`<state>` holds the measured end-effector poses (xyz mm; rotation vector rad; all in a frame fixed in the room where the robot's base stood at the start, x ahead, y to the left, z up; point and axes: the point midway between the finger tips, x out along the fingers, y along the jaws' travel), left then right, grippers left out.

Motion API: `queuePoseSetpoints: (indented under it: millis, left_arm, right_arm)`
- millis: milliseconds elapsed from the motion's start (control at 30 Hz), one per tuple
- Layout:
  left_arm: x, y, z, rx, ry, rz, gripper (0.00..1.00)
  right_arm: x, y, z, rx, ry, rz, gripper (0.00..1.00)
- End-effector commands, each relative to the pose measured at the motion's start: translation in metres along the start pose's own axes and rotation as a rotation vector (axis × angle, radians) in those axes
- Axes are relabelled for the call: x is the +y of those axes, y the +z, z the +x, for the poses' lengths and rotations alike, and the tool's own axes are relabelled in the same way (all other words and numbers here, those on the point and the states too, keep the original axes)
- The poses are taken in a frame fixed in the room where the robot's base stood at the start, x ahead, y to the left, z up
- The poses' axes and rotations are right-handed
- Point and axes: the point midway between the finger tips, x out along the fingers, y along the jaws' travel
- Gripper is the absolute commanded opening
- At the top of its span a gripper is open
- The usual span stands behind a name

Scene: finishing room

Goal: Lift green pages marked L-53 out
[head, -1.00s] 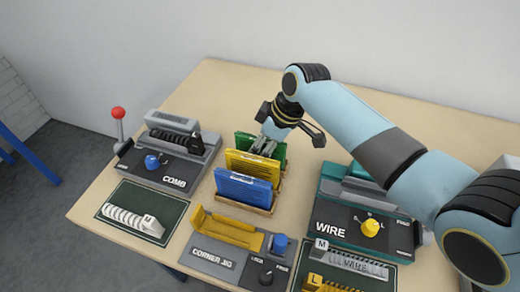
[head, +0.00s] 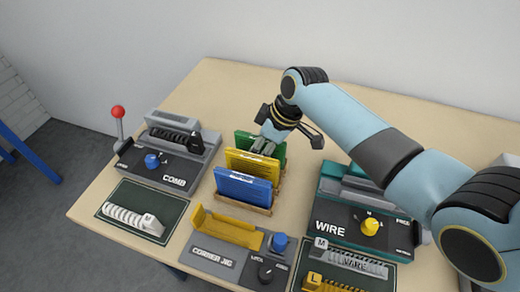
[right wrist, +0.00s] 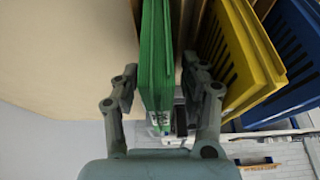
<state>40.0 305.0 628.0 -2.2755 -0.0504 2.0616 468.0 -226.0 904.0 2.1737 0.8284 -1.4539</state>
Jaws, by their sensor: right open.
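The green pages (head: 244,141) stand upright at the back of a wooden rack (head: 254,209), behind the yellow pages (head: 250,164) and the blue pages (head: 242,188). My right gripper (head: 263,147) is down at the green pages and hides part of them. In the right wrist view, the open fingers of the gripper (right wrist: 161,80) are on either side of the green pages (right wrist: 149,45), with a gap visible at the left finger. The right finger is between the green and yellow pages (right wrist: 238,50). No L-53 marking is readable. My left gripper is out of view.
The comb machine (head: 172,160) stands left of the rack and the wire machine (head: 360,215) right of it. The corner jig (head: 225,245) is in front. Bare tabletop (head: 215,85) lies behind the rack.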

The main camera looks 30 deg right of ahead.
Motion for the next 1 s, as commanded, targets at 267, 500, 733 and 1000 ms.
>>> queuePoseSetpoints:
  millis: [267, 500, 733, 1000]
  left_arm:
    - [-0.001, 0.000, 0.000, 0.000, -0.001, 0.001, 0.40]
    - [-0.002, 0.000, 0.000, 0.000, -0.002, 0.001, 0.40]
    - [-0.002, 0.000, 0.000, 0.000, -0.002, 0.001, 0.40]
    - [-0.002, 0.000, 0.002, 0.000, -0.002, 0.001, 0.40]
  right_arm:
    - [0.000, 0.000, 0.000, 0.000, 0.000, 0.000, 0.15]
    - [0.000, 0.000, 0.000, 0.000, 0.000, 0.000, 0.00]
    - [0.000, -0.001, 0.000, 0.001, 0.001, 0.000, 0.00]
    - [0.001, -0.007, -0.016, 0.004, 0.003, -0.001, 0.00]
